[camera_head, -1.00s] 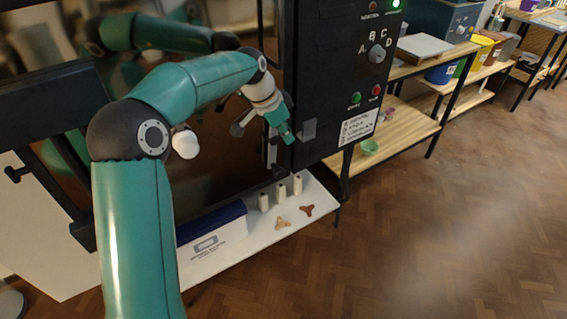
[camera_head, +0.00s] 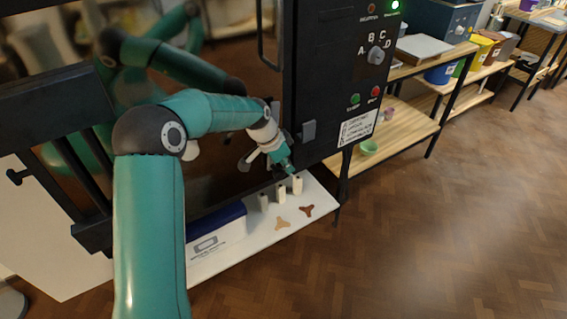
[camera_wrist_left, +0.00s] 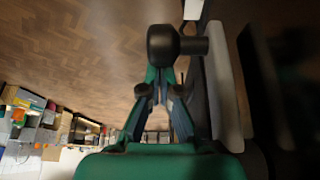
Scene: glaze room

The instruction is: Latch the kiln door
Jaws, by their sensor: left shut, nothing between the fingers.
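The kiln door (camera_head: 225,75) is a dark, reflective panel in a black frame, beside the black control cabinet. A black vertical bar handle (camera_head: 261,40) is on it near the cabinet. A small grey catch plate (camera_head: 308,132) is on the cabinet's lower left edge. My left gripper (camera_head: 288,166) is shut and empty, pointing down, just below and left of this plate. In the left wrist view, a black knob on a short stem (camera_wrist_left: 168,42) sits just beyond my left fingertips (camera_wrist_left: 162,75); contact cannot be told. My right gripper is not in view.
Below the gripper, a white ledge (camera_head: 262,238) holds several cream posts (camera_head: 280,194), a tan and a brown three-armed piece (camera_head: 306,210), and a blue-lidded box (camera_head: 215,238). A wooden shelf (camera_head: 405,130) stands to the right. The floor at front right is clear.

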